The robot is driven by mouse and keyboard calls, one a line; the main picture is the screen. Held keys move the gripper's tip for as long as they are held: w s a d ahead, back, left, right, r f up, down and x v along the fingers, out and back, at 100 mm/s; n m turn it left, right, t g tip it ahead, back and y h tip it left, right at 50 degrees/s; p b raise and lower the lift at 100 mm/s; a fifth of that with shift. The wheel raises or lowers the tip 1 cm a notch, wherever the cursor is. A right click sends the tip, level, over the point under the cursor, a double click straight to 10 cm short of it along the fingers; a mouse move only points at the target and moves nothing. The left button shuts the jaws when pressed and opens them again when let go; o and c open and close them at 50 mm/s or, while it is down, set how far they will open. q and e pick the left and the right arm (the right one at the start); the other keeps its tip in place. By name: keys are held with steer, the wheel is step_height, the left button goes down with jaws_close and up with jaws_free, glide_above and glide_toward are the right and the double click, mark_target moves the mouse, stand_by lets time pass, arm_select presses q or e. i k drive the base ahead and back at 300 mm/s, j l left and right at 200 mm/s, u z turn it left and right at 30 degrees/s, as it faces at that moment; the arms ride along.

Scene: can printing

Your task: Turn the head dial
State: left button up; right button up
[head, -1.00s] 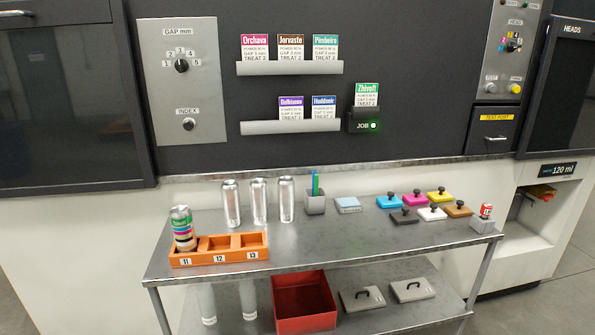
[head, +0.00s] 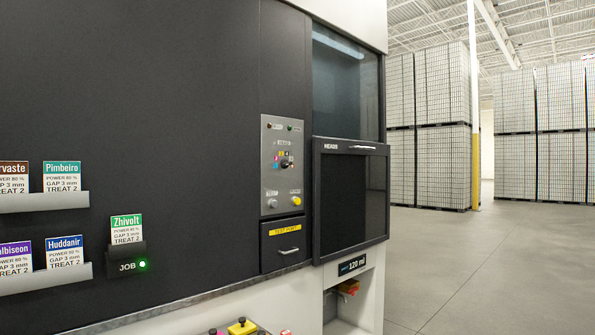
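The head dial (head: 286,162) is a dark knob on the grey panel (head: 281,190) at the middle of the head view. Coloured marks ring the knob; its exact pointing is too small to tell. Above it sit two small indicator lamps. Below it are a pale button (head: 272,203) and a yellow button (head: 296,201). Neither of my grippers shows in the view.
Below the panel is a drawer with a yellow label (head: 285,232). To its right is the dark HEADS door (head: 349,200) with a handle. Job cards stand at left, Zhivolt (head: 126,229) on the lit JOB holder (head: 127,264). Open floor (head: 480,260) lies at right.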

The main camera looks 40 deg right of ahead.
mark_target(285, 162)
steer(key=i+l, duration=0.1)
steer(key=l, duration=0.35)
steer(key=i+l+z, duration=0.1)
steer(key=l, duration=0.4)
steer(key=i+l, duration=0.1)
steer(key=l, duration=0.35)
steer(key=i+l+z, duration=0.1)
steer(key=l, duration=0.35)
steer(key=i+l, duration=0.15)
steer(key=l, duration=0.35)
steer(key=i+l, duration=0.1)
steer(key=l, duration=0.35)
steer(key=i+l+z, duration=0.1)
steer(key=l, duration=0.35)
steer(key=i+l, duration=0.2)
steer(key=l, duration=0.25)
steer(key=i+l+z, duration=0.15)
steer(key=i+l, duration=0.75)
steer(key=l, duration=0.15)
